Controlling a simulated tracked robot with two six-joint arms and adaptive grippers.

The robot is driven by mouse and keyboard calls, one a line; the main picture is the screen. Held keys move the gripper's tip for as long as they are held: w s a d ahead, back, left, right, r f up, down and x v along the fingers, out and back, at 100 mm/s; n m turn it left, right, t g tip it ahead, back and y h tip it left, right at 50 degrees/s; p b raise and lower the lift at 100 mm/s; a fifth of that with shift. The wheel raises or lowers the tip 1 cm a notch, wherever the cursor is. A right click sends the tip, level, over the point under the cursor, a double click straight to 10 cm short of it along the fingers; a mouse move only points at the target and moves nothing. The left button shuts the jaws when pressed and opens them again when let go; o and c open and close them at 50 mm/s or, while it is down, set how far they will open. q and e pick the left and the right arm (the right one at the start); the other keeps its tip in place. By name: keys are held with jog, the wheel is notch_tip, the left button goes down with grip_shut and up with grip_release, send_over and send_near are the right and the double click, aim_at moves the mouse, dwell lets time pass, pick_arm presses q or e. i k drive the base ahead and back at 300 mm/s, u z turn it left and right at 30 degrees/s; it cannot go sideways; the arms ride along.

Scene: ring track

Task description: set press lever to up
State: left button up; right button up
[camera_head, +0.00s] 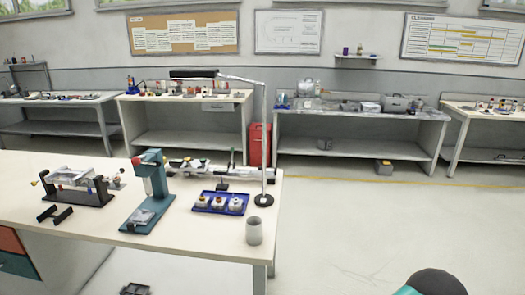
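A teal bench press (157,186) stands upright on the near table, left of the picture's middle. Its column rises from a flat teal base with a grey plate on it. A small red knob (136,161) shows at the upper left of the press head, at about head height. It looks like the end of the lever, but the lever arm is too small to make out and its exact angle cannot be told. Neither of my grippers is in view.
The near table (100,222) also holds a dark fixture (75,188), black brackets (55,214), a blue tray (220,211) with round parts, a grey cup (254,231) and a lamp (264,150). Open floor lies to the right. Other benches line the back wall.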

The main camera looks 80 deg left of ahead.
aim_at(136, 162)
jog(key=z, duration=1.35)
jog(key=i, duration=0.1)
jog(key=u, duration=2.85)
jog(key=i, duration=0.25)
jog(key=u, duration=2.1)
jog(key=k, duration=0.9)
jog(key=u, duration=0.15)
jog(key=i, duration=0.9)
jog(key=z, duration=0.25)
jog(key=k, duration=0.3)
jog(key=u, duration=0.1)
